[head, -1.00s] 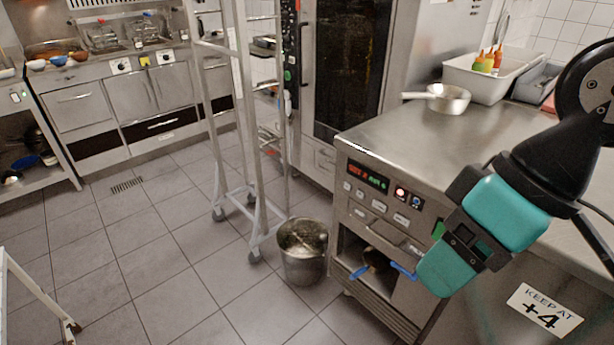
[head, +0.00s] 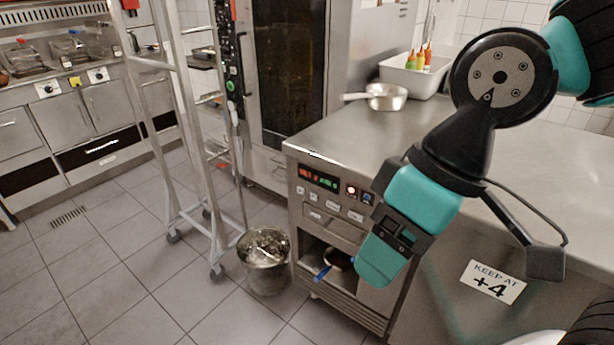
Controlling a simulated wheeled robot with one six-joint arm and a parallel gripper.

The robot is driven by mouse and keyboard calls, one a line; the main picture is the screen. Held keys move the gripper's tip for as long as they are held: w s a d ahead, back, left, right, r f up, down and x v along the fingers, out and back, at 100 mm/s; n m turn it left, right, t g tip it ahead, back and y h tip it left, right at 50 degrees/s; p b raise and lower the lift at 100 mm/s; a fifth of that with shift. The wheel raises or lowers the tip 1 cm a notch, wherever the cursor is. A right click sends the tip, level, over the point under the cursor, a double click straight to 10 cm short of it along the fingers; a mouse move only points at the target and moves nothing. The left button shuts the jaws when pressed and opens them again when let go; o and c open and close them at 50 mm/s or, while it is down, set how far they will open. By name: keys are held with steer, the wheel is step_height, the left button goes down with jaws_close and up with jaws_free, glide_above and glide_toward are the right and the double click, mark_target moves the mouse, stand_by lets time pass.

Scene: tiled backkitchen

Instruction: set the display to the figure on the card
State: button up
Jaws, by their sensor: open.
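The display (head: 318,177) is a dark strip on the front of the steel counter unit, with small red characters on the left and green ones on the right. I cannot read its figures surely. The white card (head: 494,283), tilted on the counter's front, reads "KEEP AT +4". My gripper (head: 378,266), teal and black, is open, pointing down in front of the unit, right of and below the display. Its fingertips are hard to make out.
The steel worktop (head: 350,136) carries a saucepan (head: 385,97) and a white tub (head: 412,76) with sauce bottles. A metal bucket (head: 266,280) and a wheeled rack (head: 170,130) stand to the left. Blue-handled pans (head: 323,272) sit in the open shelf below.

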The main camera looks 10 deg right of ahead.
jaws_close()
stand_by(1.8)
